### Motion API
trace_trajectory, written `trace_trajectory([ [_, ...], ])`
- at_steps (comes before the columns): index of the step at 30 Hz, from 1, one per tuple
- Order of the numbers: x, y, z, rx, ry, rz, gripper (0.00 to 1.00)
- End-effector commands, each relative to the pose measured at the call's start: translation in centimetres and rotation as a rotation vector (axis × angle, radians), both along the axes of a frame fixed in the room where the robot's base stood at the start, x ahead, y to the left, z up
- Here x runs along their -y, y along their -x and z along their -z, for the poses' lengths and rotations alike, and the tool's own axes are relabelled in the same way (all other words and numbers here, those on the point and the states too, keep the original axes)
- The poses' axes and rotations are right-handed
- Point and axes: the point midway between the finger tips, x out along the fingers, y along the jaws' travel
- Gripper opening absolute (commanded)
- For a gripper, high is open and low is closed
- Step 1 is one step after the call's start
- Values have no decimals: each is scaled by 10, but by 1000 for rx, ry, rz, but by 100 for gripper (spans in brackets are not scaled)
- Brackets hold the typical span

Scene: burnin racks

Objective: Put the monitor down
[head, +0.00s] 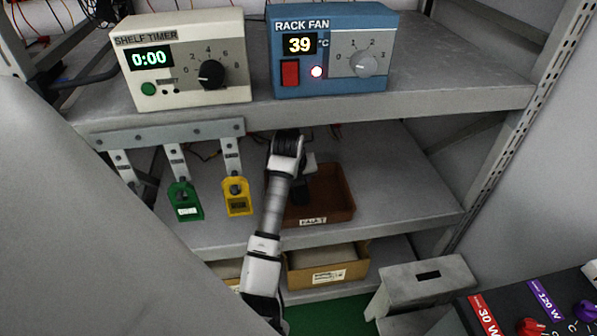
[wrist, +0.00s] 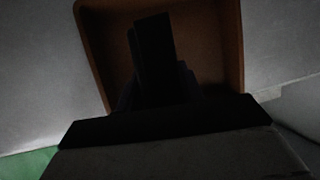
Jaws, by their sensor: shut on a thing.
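My gripper (head: 304,168) reaches down over a brown tray (head: 336,196) on the middle shelf. It is shut on a dark thing that I take to be the monitor (head: 300,190). In the wrist view the dark monitor (wrist: 153,45) stands out against the floor of the brown tray (wrist: 232,45). It is in deep shadow, so its face and details are lost. My arm hides the tray's left part in the head view. I cannot tell whether the monitor touches the tray floor.
A green tag (head: 185,200) and a yellow tag (head: 237,197) hang from a bracket left of my arm. The shelf timer (head: 180,60) and rack fan box (head: 331,50) stand above. A cardboard bin (head: 328,264) sits below. The shelf right of the tray is clear.

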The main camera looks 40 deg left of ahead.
Motion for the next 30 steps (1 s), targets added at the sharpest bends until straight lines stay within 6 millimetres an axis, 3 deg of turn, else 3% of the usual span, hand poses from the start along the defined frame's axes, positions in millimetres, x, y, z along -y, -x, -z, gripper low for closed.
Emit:
trace_trajectory([
  [14,0,1,46,3,-4,-1,3],
  [24,0,0,50,3,-4,0,3],
  [25,0,0,50,2,-4,0,40],
  [30,0,0,50,2,-5,0,60],
])
